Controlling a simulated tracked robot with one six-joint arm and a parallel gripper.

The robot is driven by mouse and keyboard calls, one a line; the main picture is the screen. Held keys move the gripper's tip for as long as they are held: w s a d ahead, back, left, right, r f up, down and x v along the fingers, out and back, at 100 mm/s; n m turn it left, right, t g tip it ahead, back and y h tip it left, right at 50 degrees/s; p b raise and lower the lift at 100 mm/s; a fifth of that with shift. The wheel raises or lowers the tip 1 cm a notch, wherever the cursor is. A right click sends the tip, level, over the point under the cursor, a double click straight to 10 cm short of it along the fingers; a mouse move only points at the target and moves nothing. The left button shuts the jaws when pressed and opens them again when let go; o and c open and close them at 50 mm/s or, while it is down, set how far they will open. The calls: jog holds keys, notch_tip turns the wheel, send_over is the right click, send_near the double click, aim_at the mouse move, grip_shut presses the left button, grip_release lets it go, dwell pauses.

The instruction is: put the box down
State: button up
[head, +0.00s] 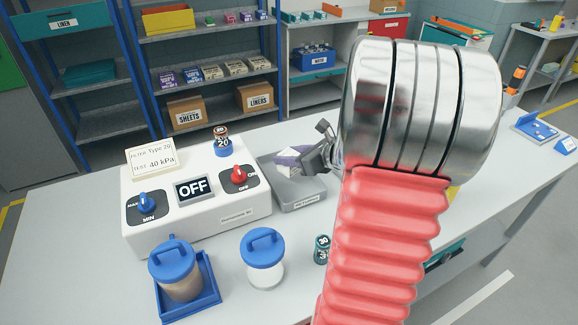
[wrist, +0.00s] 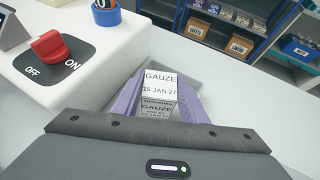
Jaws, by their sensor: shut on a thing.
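In the head view the box (head: 288,160) shows small, at the tip of my gripper (head: 312,160). My gripper is shut on it and hides part of it. The box is over a grey shallow tray (head: 306,205) on the white bench. I cannot tell whether it touches the tray floor. The tray's rim also shows behind the box in the wrist view (wrist: 187,74).
A white test unit (head: 245,207) with an OFF display and knobs stands close left of the tray. Blue-lidded jars (head: 263,250) and a small dark cylinder (head: 322,249) stand in front. My red hose-like arm covers the middle right. Shelves with boxes stand behind.

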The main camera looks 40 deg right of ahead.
jog(key=shift+f, duration=1.85)
jog(key=shift+f, duration=0.1)
jog(key=o, duration=1.1)
jog(key=shift+c, duration=0.2)
jog(key=shift+s+d+r, duration=0.1)
jog(key=shift+s+r, duration=0.25)
jog(key=shift+s, duration=0.1)
jog(key=a+v, duration=0.1)
jog(key=v, duration=1)
jog(key=shift+d, duration=0.5)
jog(key=shift+s, duration=0.1)
